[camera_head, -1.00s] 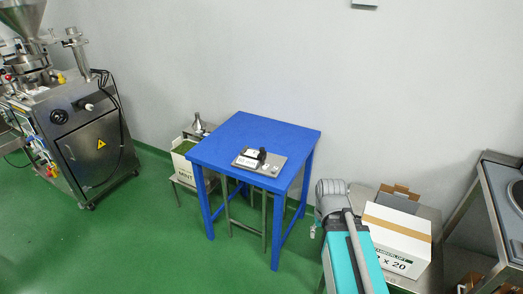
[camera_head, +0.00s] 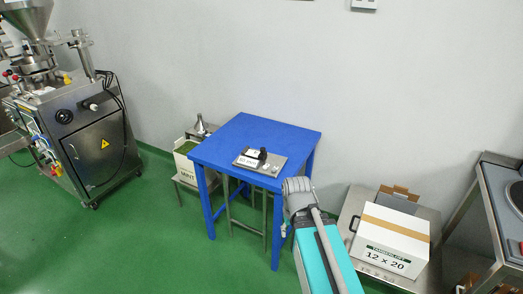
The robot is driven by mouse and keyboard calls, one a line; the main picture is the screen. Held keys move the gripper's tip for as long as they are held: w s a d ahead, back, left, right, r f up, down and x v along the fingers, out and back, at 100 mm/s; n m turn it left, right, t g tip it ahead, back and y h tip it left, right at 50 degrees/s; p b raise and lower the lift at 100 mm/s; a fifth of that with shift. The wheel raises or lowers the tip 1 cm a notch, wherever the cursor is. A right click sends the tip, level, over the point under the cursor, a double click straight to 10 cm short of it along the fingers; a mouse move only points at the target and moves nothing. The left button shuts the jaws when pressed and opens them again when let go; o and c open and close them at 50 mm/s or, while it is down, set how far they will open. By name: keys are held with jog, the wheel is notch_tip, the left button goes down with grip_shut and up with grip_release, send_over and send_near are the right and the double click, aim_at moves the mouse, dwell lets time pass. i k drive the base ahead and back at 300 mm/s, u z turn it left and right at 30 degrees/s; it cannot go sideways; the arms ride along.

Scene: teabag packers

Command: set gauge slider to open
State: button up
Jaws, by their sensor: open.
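A flat grey gauge plate (camera_head: 275,158) lies on the blue table (camera_head: 235,135), near its front right part. A small black slider or knob (camera_head: 262,154) stands up near the middle of the plate. White labels (camera_head: 246,161) with dark print lie at its left part, too small to read here. Which setting the slider is at cannot be told. Part of my own teal and grey arm shows in front of the table's right corner. My gripper is not visible in this view.
A white carton (camera_head: 392,248) marked 12 x 20 sits on a low metal stand at right. A MINT box (camera_head: 186,165) stands behind the table's left side. A steel packing machine (camera_head: 92,142) is far left. Green floor left of the table is clear.

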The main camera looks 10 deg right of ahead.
aim_at(263, 155)
jog(key=u, duration=0.1)
jog(key=i, duration=1)
jog(key=z, duration=0.1)
